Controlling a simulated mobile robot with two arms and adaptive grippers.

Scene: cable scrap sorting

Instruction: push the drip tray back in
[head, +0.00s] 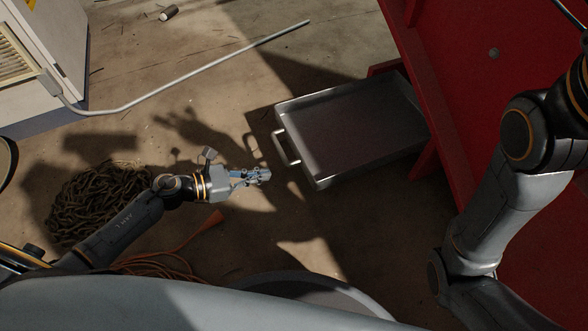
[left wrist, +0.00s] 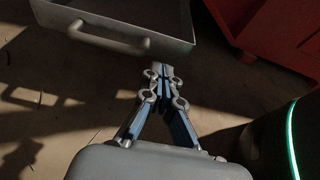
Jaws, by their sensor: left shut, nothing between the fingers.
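The drip tray (head: 360,128) is a grey metal tray with a bar handle (head: 285,148) on its left end. It sticks out from under the red cabinet (head: 428,110), and its right end is at the cabinet. My left gripper (head: 266,174) is shut and empty, a little to the left of the tray's near left corner, apart from the handle. In the left wrist view the tray's front wall (left wrist: 170,42) and handle (left wrist: 108,38) lie ahead of the shut fingers (left wrist: 160,72). My right arm comes in at the right, and its gripper is out of view.
A coil of dark chain (head: 95,200) and an orange cable (head: 170,258) lie on the floor at the left. A grey cable (head: 190,78) runs from a white cabinet (head: 60,40). A round grey rim (head: 320,290) is at the bottom. Floor around the handle is clear.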

